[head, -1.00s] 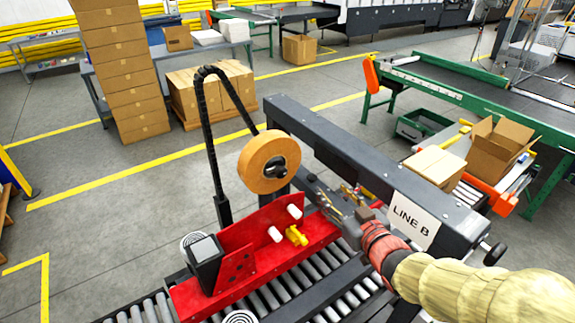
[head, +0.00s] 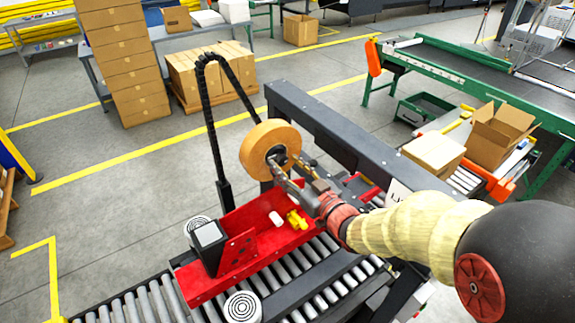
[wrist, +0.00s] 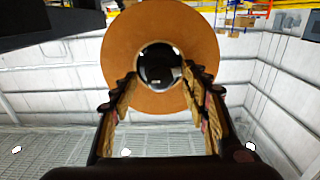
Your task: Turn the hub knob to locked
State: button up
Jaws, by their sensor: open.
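The tape roll (head: 258,147) is a tan ring mounted upright on the red tape head (head: 225,235). The hub knob (wrist: 158,66) is dark and round in the roll's centre in the wrist view; in the head view my gripper partly covers it. I cannot read a locked or unlocked mark on it. My gripper (wrist: 160,84) is open, with one finger to the left and one to the right of the hub, just in front of it. Whether the fingers touch the knob I cannot tell. My gripper also shows in the head view (head: 286,168).
A dark grey beam (head: 330,135) runs behind the roll. A black curved cable guide (head: 212,120) rises at the left. Yellow part (head: 297,220) and white roller (head: 276,218) sit below my gripper. A roller conveyor (head: 150,300) lies underneath.

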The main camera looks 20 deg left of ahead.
jog(key=shift+w+a, duration=0.1)
jog(key=shift+c, duration=1)
jog(key=c, duration=1)
jog(key=shift+o, duration=0.2)
jog(key=shift+n+b, duration=0.3)
jog(key=shift+b, duration=0.45)
jog(key=n+b, duration=0.1)
jog(key=b, duration=0.1)
jog(key=n+b, duration=0.1)
jog(key=b, duration=0.2)
jog(key=shift+f+n, duration=0.25)
jog(key=shift+n, duration=0.15)
jog(key=n+b, duration=0.5)
jog(key=b, duration=0.3)
jog(key=shift+n, duration=0.3)
jog(key=n+b, duration=0.5)
jog(key=b, duration=0.2)
jog(key=shift+r, duration=0.15)
jog(key=n+b, duration=0.3)
jog(key=shift+r+n+b, duration=0.15)
jog(key=shift+n+b, duration=0.2)
jog(key=shift+n, duration=0.05)
